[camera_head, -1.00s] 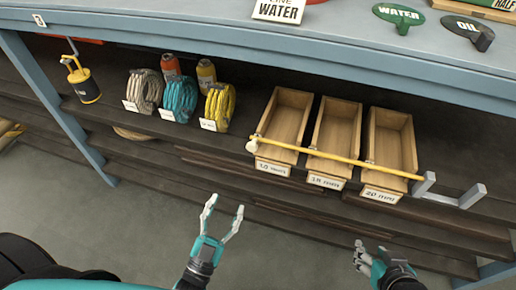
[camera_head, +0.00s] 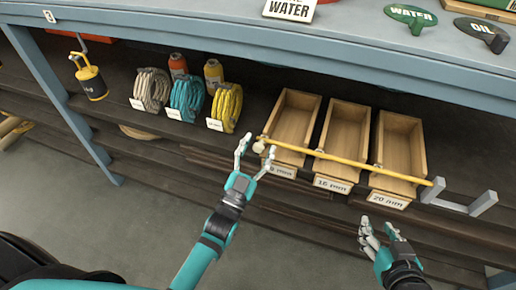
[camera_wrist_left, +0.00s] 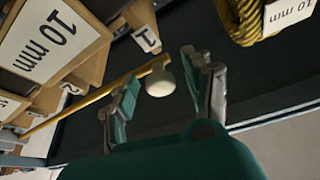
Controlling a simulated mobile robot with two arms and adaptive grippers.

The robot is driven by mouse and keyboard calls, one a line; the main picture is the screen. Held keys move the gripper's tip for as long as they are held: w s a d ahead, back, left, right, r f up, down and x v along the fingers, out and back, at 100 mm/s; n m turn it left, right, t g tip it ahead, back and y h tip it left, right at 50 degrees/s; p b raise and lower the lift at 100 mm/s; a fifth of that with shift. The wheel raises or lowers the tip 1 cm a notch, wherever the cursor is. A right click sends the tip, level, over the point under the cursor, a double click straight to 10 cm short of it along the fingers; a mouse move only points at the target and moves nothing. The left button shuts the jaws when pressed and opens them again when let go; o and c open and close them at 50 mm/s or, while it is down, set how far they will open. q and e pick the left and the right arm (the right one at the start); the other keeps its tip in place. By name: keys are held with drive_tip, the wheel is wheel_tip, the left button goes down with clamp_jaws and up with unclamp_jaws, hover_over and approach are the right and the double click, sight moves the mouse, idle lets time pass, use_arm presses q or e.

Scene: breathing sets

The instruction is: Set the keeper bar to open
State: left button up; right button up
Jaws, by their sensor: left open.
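The keeper bar (camera_head: 345,160) is a long yellow rod that runs across the fronts of the wooden bins. Its right end lies at a grey bracket (camera_head: 460,200). A pale round knob (camera_head: 259,147) is at its left end. In the left wrist view the bar (camera_wrist_left: 95,93) and the knob (camera_wrist_left: 160,83) show just beyond my fingers. My left gripper (camera_head: 257,152) is open, its fingertips close to the knob; I cannot tell whether they touch it. My right gripper (camera_head: 380,232) is lower right, apart from the bar, and its fingers look spread.
Three wooden bins (camera_head: 292,122) with size labels stand behind the bar on the shelf. Coiled hoses (camera_head: 226,106), spray bottles and a yellow pump can (camera_head: 91,82) stand to the left. The blue bench edge (camera_head: 300,50) overhangs above. The floor in front is clear.

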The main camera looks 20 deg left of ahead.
use_arm(q)
clamp_jaws()
idle(0.4)
drive_tip(key=shift+d, duration=0.1)
